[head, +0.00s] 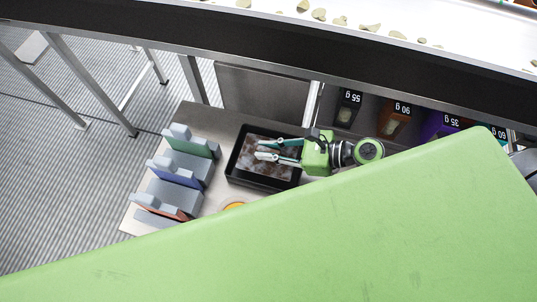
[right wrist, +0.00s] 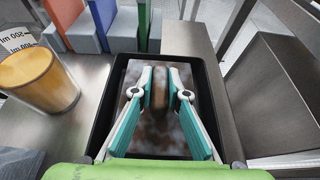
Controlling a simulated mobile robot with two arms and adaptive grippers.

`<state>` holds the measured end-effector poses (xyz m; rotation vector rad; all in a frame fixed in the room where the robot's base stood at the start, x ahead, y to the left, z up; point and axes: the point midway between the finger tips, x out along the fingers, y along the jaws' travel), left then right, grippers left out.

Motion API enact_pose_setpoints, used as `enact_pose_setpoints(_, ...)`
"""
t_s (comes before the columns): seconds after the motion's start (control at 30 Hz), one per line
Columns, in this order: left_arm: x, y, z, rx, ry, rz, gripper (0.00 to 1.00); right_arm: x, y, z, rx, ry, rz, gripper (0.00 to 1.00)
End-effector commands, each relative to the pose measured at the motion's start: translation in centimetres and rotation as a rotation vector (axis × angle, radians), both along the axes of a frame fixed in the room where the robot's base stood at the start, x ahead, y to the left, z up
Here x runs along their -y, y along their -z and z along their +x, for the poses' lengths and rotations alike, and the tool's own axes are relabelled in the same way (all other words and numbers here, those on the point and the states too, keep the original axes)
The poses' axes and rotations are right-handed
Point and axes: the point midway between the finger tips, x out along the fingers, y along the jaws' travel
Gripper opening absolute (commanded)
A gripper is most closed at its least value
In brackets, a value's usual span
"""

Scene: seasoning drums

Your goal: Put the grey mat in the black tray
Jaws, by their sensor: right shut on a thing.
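The black tray (head: 236,161) sits on the metal table; in the right wrist view its rim (right wrist: 97,131) surrounds a mottled grey-brown mat (right wrist: 150,137). The mat also shows inside the tray in the head view (head: 253,145). My right gripper (head: 266,149) reaches over the tray from the right. In the right wrist view its fingers (right wrist: 160,88) are shut on a brownish upright part in the middle, which looks like part of the mat. The fingers and palm hide some of the mat. My left gripper is not in view.
A jar with amber contents (right wrist: 40,83) stands left of the tray in the right wrist view. Grey blocks with green (head: 190,142), blue (head: 180,172) and red (head: 166,205) panels stand left of the tray in the head view. Labelled bins (head: 395,120) line the back right.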

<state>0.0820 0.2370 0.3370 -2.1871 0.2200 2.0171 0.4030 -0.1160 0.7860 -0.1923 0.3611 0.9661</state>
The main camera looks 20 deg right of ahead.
Motion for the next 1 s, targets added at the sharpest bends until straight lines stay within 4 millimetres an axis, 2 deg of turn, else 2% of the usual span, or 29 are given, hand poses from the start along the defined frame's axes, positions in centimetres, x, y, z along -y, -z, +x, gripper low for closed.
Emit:
enact_pose_setpoints(0.27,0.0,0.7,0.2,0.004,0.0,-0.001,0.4,0.0,3.5,0.1,0.0,0.003,0.001,0.0)
enact_pose_setpoints(0.7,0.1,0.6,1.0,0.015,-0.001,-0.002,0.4,0.0,4.2,0.0,0.0,0.001,0.0,0.0)
enact_pose_setpoints(0.73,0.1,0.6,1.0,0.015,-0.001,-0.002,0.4,0.0,4.1,0.0,0.0,0.001,0.0,0.22)
enact_pose_setpoints(0.77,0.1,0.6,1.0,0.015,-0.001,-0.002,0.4,0.0,4.1,0.0,0.0,0.001,0.0,0.3)
enact_pose_setpoints(1.0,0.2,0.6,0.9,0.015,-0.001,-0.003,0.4,0.0,4.1,0.0,0.0,0.001,0.0,0.31)
